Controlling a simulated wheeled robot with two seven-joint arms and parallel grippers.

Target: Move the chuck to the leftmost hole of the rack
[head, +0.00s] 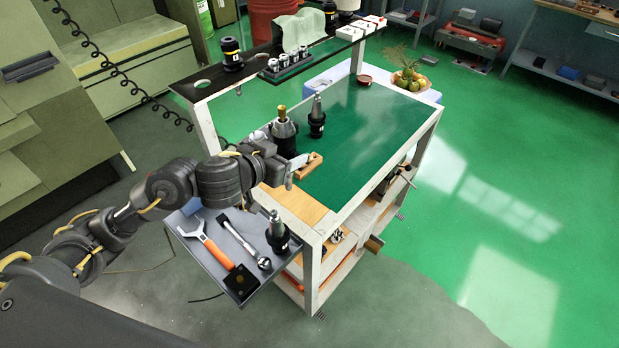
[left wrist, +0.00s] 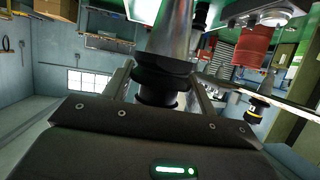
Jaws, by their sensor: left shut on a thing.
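The chuck (head: 284,132), dark with a grey upper body and a brass-coloured tip, stands upright in my left gripper (head: 287,160) over the left part of the cart's green top. In the left wrist view the chuck (left wrist: 163,70) is between the two fingers, its black lower collar close to the gripper body. The rack (head: 265,62) is the black raised shelf along the cart's far left side. Its leftmost hole (head: 202,83) shows empty, and a black holder (head: 232,56) sits just right of it. The chuck is apart from the rack. My right gripper is not in view.
Another tool holder (head: 317,120) stands on the green top, right of the chuck. A wooden-handled item (head: 308,164) lies by the gripper. The side tray (head: 222,230) bears a wrench, a ratchet and another holder (head: 277,232).

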